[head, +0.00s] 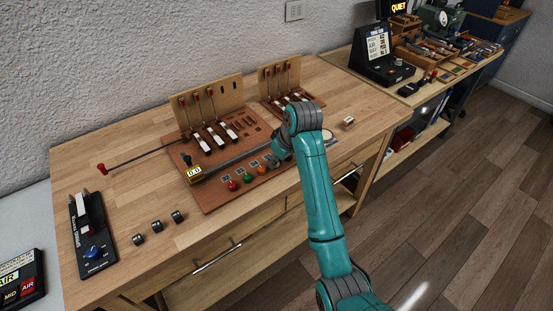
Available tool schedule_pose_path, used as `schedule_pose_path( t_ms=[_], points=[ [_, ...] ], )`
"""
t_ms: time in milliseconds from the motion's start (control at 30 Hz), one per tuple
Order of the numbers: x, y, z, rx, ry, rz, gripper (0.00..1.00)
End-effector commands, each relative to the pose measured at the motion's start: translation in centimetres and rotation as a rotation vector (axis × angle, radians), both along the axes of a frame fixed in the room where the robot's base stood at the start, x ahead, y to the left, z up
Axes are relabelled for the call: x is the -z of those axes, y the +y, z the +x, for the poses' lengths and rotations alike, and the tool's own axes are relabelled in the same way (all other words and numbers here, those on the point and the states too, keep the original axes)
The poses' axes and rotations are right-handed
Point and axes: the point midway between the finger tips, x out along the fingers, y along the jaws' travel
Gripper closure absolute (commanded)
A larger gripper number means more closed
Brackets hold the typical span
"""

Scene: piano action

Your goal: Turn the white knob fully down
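My teal arm reaches over the workbench, and my gripper (282,148) is at the right part of the brown piano action board (215,192). The gripper is small, dark and partly covered by my own wrist, so its fingers cannot be made out. Along the board's front edge are a red knob (233,185), a green knob (248,178) and an orange knob (262,170). I cannot clearly pick out a white knob; my gripper and wrist cover the board's right end. A pale round piece (328,135) shows partly behind my arm.
Upright wooden panels with red-tipped levers (212,100) stand at the back of the board. A long rod with a red end (101,169) lies left. A black box with a blue dial (95,252) and several dark rollers (157,226) sit front left.

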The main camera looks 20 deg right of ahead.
Motion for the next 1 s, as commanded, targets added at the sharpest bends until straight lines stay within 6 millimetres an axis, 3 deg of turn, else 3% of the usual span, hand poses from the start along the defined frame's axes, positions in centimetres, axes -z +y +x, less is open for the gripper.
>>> schedule_pose_path(
  t_ms=[67, 467, 1000],
  points=[
    [0.01, 0.00, 0.00, 0.000, 0.000, 0.000, 1.00],
    [0.03, -0.08, 0.04, -0.056, 0.001, 0.000, 1.00],
    [0.00, -0.31, 0.25, -0.447, 0.001, 0.000, 1.00]
  ],
)
